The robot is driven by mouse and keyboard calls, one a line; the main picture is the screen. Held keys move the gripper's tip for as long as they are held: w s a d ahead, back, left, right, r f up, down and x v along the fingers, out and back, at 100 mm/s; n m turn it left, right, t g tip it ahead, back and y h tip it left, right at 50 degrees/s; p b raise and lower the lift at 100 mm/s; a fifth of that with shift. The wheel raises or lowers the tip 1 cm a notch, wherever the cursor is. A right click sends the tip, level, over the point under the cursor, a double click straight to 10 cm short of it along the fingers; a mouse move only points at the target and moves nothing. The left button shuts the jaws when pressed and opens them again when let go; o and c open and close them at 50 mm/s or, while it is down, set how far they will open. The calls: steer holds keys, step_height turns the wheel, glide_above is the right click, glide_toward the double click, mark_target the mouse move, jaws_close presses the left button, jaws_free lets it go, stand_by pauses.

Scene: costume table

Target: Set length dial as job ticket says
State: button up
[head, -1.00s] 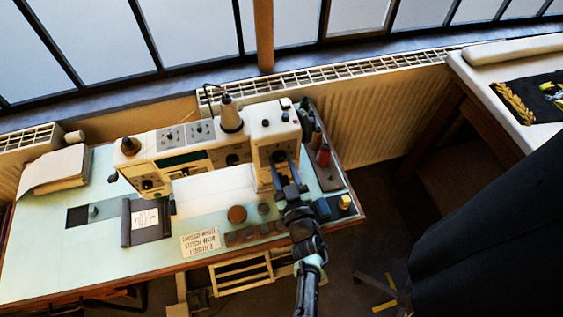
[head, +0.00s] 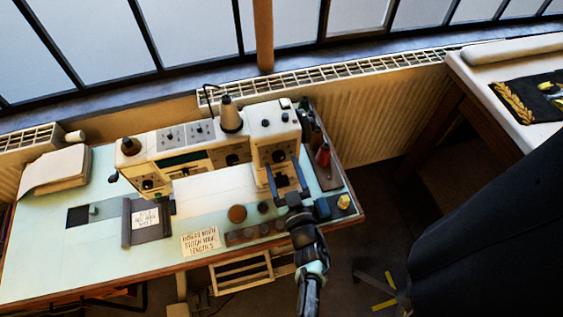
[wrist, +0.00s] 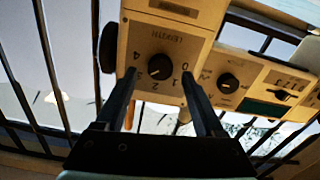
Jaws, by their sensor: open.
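The sewing machine (head: 200,140) stands on the pale green table. Its length dial (wrist: 160,67) is a black round knob on the cream front, with a LENGTH label and figures 0 to 4, all upside down in the wrist view. Its pointer seems to lie toward the 3, but it is small. In the head view the dial (head: 278,156) sits low on the machine's right column. My gripper (head: 285,174) is open in front of it; in the wrist view its fingers flank the dial without visible contact. The job ticket (head: 200,241) lies at the front edge; its last line starts LENGTH, digit unclear.
A second black knob (wrist: 229,82) sits beside the length panel. A dark stand with a white card (head: 145,218), round brown and dark discs, and a red spool (head: 323,155) are on the table. A radiator (head: 370,110) is behind.

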steer(key=p+v, duration=0.1)
steer(key=v, duration=1)
steer(key=shift+s, duration=0.3)
steer(key=w+d+r+t+h, duration=0.25)
steer(key=w+r, duration=0.25)
steer(key=r, duration=0.3)
steer(key=w+d+r+t+h, duration=0.1)
steer(key=w+d+r, duration=0.3)
steer(key=r, duration=0.5)
steer(key=w+r+m+t+h, duration=0.2)
steer(key=r, duration=1.1)
steer(key=w+r+m+t+h, duration=0.1)
steer(key=w+r+m+h, duration=0.15)
steer(key=r, duration=1.05)
steer(key=s+a+r+t+y, duration=0.1)
steer(key=s+a+r, duration=0.2)
steer(key=r, duration=0.6)
steer(key=s+a+r+t+y, duration=0.1)
steer(key=s+a+r, duration=0.2)
steer(key=s+r, duration=0.5)
steer(key=s+a+r+t+y, duration=0.1)
steer(key=s+a+r, duration=0.3)
steer(key=r, duration=0.6)
steer(key=shift+s, duration=1.2)
steer(key=shift+a+f+t, duration=0.1)
steer(key=shift+t, duration=0.15)
